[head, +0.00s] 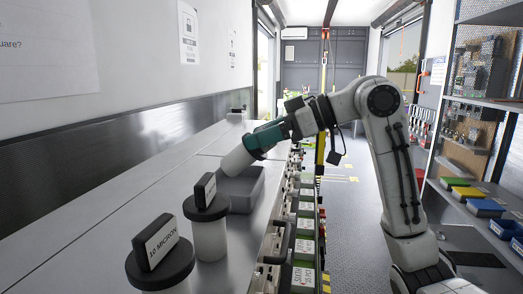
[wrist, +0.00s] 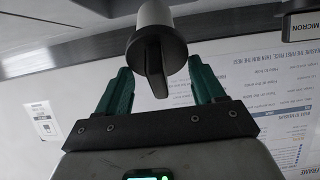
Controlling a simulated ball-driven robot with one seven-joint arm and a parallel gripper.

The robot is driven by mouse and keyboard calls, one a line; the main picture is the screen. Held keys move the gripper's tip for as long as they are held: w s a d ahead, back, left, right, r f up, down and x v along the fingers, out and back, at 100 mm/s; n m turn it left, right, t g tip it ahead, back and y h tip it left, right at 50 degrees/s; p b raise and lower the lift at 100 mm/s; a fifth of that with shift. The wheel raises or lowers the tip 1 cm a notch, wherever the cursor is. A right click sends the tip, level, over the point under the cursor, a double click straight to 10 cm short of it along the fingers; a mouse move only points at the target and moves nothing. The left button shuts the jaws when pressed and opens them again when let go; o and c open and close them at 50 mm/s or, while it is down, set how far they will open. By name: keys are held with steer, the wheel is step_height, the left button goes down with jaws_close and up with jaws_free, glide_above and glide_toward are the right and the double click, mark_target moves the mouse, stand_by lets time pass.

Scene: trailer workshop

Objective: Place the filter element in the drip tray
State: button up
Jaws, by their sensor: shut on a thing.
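The filter element is a white cylinder (head: 237,160) with a dark finned cap in the wrist view (wrist: 155,42). My gripper (head: 262,141), with teal fingers, is shut on it at the cap end. In the wrist view my gripper (wrist: 160,65) has one finger on each side of the cap. The filter is tilted, its free end pointing down and left over the drip tray. The grey drip tray (head: 243,204) sits on the bench; its inside is partly hidden behind the filter. I cannot tell whether the filter touches the tray.
Two black-lidded white canisters stand on the bench nearer me, one labelled 10 MICRON (head: 158,265), the other (head: 208,232) close in front of the tray. Labelled bins (head: 306,225) line the bench edge.

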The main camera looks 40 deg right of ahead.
mark_target(263, 150)
steer(key=shift+w+f, duration=0.15)
steer(key=shift+f, duration=0.8)
steer(key=shift+w+f, duration=0.15)
steer(key=shift+f, duration=0.8)
steer(key=shift+f, duration=0.15)
steer(key=o, duration=1.1)
steer(key=shift+d+r, duration=0.1)
steer(key=shift+r, duration=0.1)
steer(key=b+v, duration=0.1)
steer(key=v, duration=1.1)
